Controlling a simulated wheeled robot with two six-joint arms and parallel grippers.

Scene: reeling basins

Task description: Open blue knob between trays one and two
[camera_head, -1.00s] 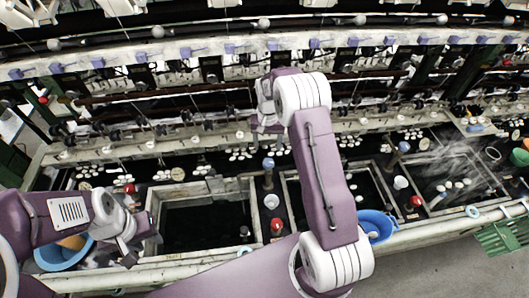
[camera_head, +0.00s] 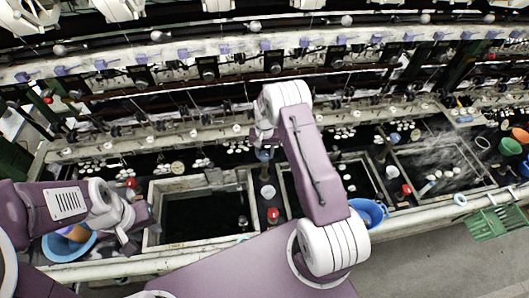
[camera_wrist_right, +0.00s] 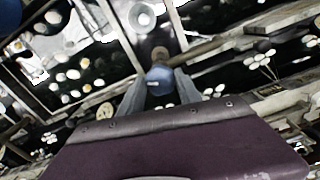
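The blue knob (camera_head: 264,154) stands on the dark strip between two water-filled trays, the left one (camera_head: 152,212) and the middle one (camera_head: 287,190). My right gripper (camera_head: 263,142) is just above it and hides part of it in the head view. In the right wrist view the blue knob (camera_wrist_right: 160,79) sits between the two fingers of my right gripper (camera_wrist_right: 160,88), which are spread on either side of it. No clear grip shows. My left gripper (camera_head: 140,224) is at the left tray's left edge, and its fingers are too unclear to judge.
A white cup (camera_head: 268,191) and a red knob (camera_head: 273,214) stand on the same strip, nearer me. Another blue knob (camera_head: 395,138) is farther right. Blue basins stand at the left (camera_head: 66,247) and right (camera_head: 371,211). Reeling machinery runs along the back.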

